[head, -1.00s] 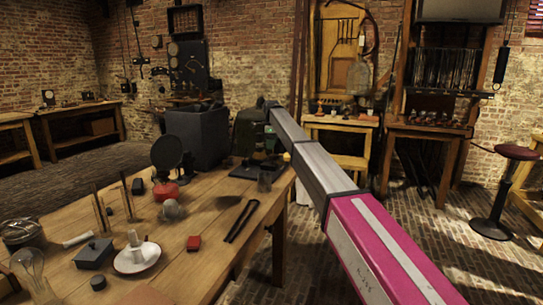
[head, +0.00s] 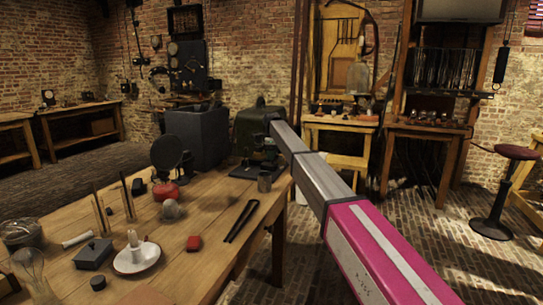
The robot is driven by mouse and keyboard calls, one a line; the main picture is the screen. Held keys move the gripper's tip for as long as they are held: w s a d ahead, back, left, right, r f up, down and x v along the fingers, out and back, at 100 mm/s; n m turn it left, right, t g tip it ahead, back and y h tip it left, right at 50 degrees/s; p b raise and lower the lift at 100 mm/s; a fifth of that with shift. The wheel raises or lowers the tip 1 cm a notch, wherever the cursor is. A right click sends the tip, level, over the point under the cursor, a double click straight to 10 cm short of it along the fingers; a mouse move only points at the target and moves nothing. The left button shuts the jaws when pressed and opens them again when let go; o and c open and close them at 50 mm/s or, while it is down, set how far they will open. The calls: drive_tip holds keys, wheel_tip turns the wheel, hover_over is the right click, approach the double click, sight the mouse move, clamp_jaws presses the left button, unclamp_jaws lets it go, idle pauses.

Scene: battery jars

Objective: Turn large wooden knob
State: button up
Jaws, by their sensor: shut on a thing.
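My arm (head: 315,172) reaches from the lower right to the far right end of the wooden table (head: 215,225). Its far end stands over a small apparatus on a dark flat base (head: 243,171). My gripper cannot be made out; the far end of the arm and the dark parts around it hide it. The large wooden knob cannot be made out either.
A grey box (head: 195,137) and a dark green case (head: 250,125) stand at the table's far end. Brick floor lies open to the right.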

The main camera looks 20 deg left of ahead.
drive_tip(key=shift+n, duration=0.4)
